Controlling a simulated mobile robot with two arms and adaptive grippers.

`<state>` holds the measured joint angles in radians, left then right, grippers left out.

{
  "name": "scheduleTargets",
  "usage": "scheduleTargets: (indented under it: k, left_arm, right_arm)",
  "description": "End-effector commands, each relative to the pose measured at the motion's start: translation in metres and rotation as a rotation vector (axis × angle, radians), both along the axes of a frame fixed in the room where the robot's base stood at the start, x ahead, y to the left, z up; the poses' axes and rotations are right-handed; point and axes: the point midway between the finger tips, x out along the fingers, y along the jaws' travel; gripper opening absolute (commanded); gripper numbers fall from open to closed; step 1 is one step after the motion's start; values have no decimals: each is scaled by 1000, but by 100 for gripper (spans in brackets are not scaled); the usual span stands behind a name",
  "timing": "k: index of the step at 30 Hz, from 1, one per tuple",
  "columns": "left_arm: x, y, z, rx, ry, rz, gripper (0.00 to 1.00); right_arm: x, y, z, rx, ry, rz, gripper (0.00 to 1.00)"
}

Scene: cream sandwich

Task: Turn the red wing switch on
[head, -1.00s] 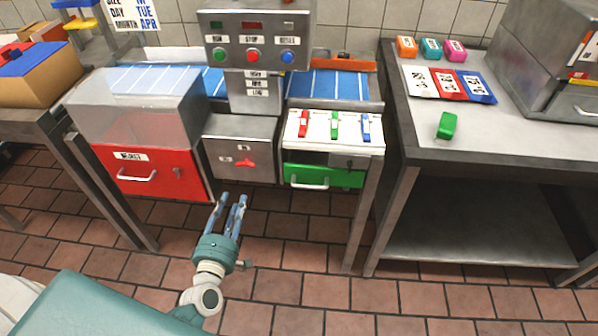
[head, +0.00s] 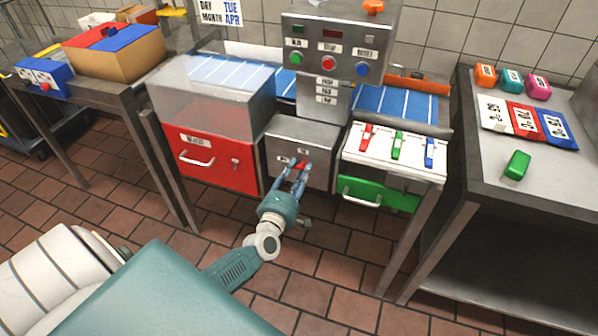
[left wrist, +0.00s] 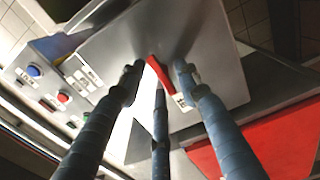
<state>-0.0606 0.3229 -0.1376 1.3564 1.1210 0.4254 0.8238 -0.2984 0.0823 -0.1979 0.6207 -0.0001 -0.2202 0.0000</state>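The red wing switch (head: 301,165) sits on the front of a grey metal box (head: 318,135), between the red drawer and the green drawer. In the left wrist view the switch (left wrist: 157,72) is a slanted red lever with small white labels near it. My left gripper (head: 297,174) is at the front of the box, right at the switch. Its three blue-grey fingers (left wrist: 158,82) are spread, with the switch between the tips. I cannot tell whether any finger touches it. The head view shows the switch partly covered by the fingers. My right gripper is not in view.
A red drawer (head: 212,170) is left of the box and a green drawer (head: 372,193) right of it. A button panel (head: 333,48) stands above. Red, green and blue levers (head: 397,146) sit on the white panel. A side table (head: 560,185) is at right.

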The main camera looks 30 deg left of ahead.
Motion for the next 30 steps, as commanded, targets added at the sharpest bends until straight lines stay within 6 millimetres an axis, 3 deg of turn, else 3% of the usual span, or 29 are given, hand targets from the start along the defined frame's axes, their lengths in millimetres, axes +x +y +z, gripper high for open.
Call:
scheduleTargets:
  k: [5,10,11,23,30]
  left_arm:
    - [0,0,0,0,0,0,33]
    - [0,0,0,1,0,0,1]
    - [0,0,0,1,0,0,0]
    - [0,0,2,54,11,1,0]
    - [1,-1,3,205,47,1,0]
  right_arm:
    - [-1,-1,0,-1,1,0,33]
    - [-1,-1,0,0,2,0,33]
    - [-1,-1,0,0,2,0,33]
    - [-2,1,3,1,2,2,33]
    - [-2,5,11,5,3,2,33]
